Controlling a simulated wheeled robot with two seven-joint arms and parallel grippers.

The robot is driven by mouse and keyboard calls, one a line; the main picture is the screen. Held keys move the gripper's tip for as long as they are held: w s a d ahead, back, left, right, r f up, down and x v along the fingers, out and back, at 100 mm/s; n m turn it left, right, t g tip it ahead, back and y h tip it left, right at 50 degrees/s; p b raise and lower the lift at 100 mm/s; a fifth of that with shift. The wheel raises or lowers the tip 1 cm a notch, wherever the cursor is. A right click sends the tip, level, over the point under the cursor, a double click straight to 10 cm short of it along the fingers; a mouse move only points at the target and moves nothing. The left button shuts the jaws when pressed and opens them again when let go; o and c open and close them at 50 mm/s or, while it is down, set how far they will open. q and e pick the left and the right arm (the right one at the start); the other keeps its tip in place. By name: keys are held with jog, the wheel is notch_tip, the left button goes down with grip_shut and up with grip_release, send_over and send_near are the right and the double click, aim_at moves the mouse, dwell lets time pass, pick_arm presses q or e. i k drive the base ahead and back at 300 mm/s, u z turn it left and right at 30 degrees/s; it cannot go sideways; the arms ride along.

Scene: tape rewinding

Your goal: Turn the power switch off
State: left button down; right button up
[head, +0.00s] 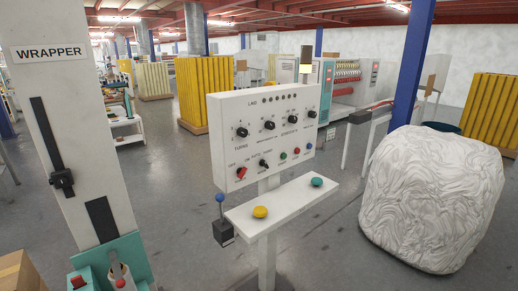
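A white control panel (223,135) stands on a post in the middle of the head view. A red switch knob (241,173) sits at its lower left, and its handle looks tilted. The small lettering around it is too fine to read for sure, so I cannot tell its setting. A black knob (263,163) is just to its right. Neither of my grippers shows in the head view, and nothing covers the red knob.
A white shelf with a yellow button (260,212) and a teal button (317,182) juts out below the panel. A blue-balled lever (220,198) is at its left. The wrapper column (75,130) stands left, a white wrapped bale (432,200) right.

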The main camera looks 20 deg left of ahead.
aim_at(241, 172)
jog(key=k, duration=1.3)
jog(key=z, duration=0.4)
jog(key=i, duration=0.55)
jog(key=z, duration=0.8)
jog(key=i, duration=2.1)
jog(key=u, duration=1.55)
jog(key=i, duration=0.5)
jog(key=u, duration=0.4)
